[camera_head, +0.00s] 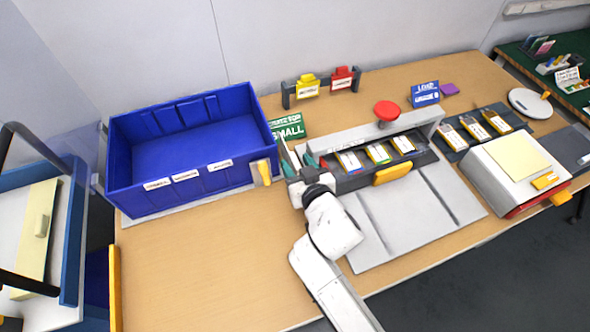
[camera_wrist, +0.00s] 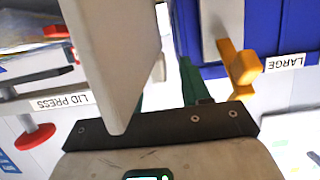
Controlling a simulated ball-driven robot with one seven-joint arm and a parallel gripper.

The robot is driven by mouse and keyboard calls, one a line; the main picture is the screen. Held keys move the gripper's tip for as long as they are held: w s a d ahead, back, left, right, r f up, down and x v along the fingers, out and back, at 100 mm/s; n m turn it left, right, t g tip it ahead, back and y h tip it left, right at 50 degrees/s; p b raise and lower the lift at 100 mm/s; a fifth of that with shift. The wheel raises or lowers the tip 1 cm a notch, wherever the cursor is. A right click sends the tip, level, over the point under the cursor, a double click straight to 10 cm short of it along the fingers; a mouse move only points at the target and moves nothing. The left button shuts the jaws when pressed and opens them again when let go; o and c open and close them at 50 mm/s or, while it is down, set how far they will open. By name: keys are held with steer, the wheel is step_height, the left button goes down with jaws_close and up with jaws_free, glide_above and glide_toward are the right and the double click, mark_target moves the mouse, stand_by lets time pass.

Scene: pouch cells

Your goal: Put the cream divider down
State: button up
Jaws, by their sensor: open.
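A cream divider (camera_head: 39,232) with a pale grip lies in the white tray at the far left, well away from my gripper. My gripper (camera_head: 298,165) is at the left end of the lid press, right of the blue bin. Its green fingers are apart, and they also show in the wrist view (camera_wrist: 170,88); I see nothing held between them. A large pale upright panel (camera_wrist: 112,45) stands close beside the fingers in the wrist view, partly covering them. It looks like the press's end post, but I cannot tell surely.
The blue bin (camera_head: 122,168) stands open and empty at left. A pale plate with a yellow handle (camera_head: 264,172) is against its right end. The lid press (camera_head: 340,195) holds several pouch cells under a red knob (camera_head: 387,110). The wooden table (camera_head: 200,265) is clear at front left.

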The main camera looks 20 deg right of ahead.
steer(key=shift+x, duration=1.05)
jaws_close()
